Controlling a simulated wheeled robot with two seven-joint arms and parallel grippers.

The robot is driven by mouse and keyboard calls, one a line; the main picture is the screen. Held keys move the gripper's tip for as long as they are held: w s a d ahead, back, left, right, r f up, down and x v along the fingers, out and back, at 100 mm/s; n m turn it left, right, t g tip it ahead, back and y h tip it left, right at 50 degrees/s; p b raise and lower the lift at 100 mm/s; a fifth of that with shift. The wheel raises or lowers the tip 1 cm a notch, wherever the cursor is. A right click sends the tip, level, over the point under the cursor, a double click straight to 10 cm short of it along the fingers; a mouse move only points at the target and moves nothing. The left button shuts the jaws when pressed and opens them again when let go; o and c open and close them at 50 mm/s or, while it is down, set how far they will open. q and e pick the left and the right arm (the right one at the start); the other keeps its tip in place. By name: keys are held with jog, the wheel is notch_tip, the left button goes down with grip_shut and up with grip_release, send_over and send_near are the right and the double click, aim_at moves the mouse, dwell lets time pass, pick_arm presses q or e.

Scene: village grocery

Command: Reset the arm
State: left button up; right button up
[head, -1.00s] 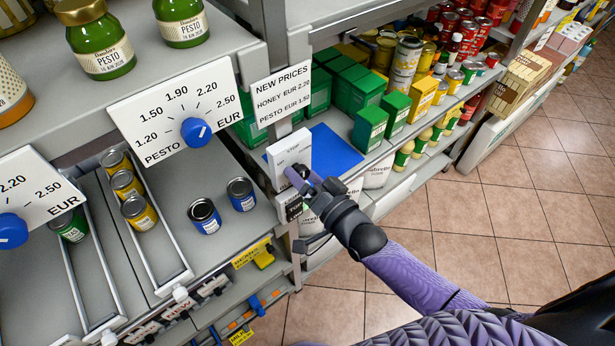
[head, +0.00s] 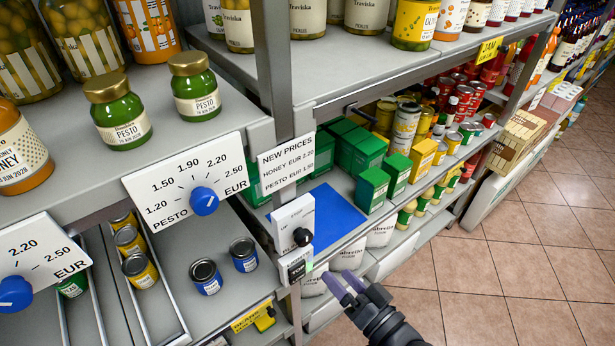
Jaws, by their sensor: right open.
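My right gripper (head: 344,284) is at the lower middle of the head view, its two purple fingers apart with nothing between them. It is below and to the right of a white box (head: 294,215) with a black knob (head: 302,237) on the shelf post, and apart from it. My right forearm runs down out of the bottom edge. My left gripper is not in view.
A pesto price dial (head: 204,201) and another dial (head: 15,293) are on the left shelf edges. Pesto jars (head: 195,90) stand above. Small cans (head: 205,276) stand below. A blue mat (head: 325,220) and green boxes (head: 371,189) are on the middle shelf. The tiled floor (head: 500,270) at right is clear.

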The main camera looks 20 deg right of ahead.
jog(key=s+d+f+n+g+h+b, duration=0.1)
jog(key=s+f+g+h+b, duration=0.15)
jog(key=f, duration=0.65)
jog(key=s+d+f+n+g+h+b, duration=0.1)
jog(key=s+d+f+g, duration=0.2)
jog(key=f, duration=0.5)
jog(key=s+f+n+g+h+b, duration=0.1)
jog(key=s+f+n+g+b, duration=0.2)
jog(key=f, duration=0.6)
jog(key=s+f+n+g+h+b, duration=0.1)
jog(key=s+f+g, duration=0.3)
jog(key=s, duration=0.6)
jog(key=s+a+f+n+g+h+b, duration=0.1)
jog(key=s+f+g, duration=0.3)
jog(key=s+f, duration=0.4)
jog(key=shift+s+f+n+b, duration=0.2)
jog(key=shift+s+n+b, duration=0.1)
jog(key=shift+s, duration=0.6)
